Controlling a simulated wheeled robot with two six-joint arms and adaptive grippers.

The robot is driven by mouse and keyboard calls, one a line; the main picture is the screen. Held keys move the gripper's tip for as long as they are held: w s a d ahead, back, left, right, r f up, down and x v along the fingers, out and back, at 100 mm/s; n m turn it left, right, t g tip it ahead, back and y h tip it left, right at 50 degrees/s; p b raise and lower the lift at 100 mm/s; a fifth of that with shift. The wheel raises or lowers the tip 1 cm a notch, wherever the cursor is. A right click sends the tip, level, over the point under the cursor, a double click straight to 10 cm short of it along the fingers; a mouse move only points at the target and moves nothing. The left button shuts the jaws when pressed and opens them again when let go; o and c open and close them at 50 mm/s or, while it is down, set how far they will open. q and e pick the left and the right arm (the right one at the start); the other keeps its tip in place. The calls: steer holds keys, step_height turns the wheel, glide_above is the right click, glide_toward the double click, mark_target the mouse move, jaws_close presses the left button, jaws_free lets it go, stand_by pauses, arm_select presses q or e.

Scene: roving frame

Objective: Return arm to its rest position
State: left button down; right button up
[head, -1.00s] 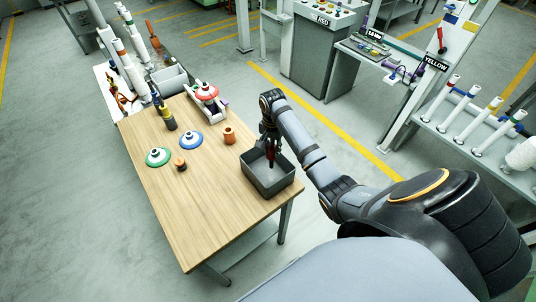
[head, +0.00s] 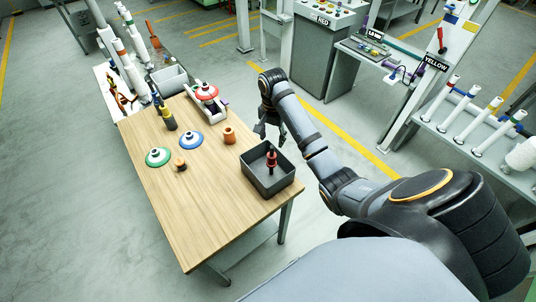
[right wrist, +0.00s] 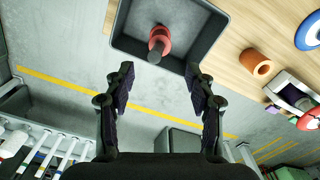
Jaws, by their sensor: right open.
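My right gripper (head: 268,130) is open and empty, above and behind the dark grey bin at the table's right side. In the right wrist view its two fingers (right wrist: 160,88) are spread apart, with nothing between them. A dark red spindle-shaped part (head: 271,162) stands in the grey bin (head: 273,188). It also shows in the right wrist view (right wrist: 159,40), inside the bin beyond the fingertips and clear of them. My right arm reaches from the lower right to the table's far right edge. My left gripper is not in view.
A rack of white tubes (head: 470,125) stands at the right. The floor between table and rack is open.

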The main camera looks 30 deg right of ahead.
steer(key=shift+r, duration=0.55)
steer(key=s+a+f+n+t, duration=0.1)
steer(key=s+a+f+n, duration=0.4)
steer(key=s+f+n, duration=0.3)
steer(key=s+a+r+n+t, duration=0.1)
steer(key=s+r+n, duration=0.15)
steer(key=s, duration=0.35)
steer(key=s+a+r+n+t, duration=0.1)
steer(key=s+a+n+t, duration=0.15)
steer(key=s, duration=0.45)
steer(key=s+d+f+g+h+b, duration=0.2)
steer(key=f+b, duration=0.5)
steer(key=f, duration=2.4)
steer(key=s+d+f+b, duration=0.1)
steer(key=s+f+b, duration=0.2)
steer(key=s+f, duration=0.6)
steer(key=s+d+f+g+y+b, duration=0.1)
steer(key=s+f+b, duration=0.2)
steer(key=s+f, duration=0.6)
step_height(320, 180, down, 7)
steer(key=shift+s+d+r, duration=0.1)
steer(key=shift+s+d, duration=0.1)
steer(key=shift+d, duration=0.05)
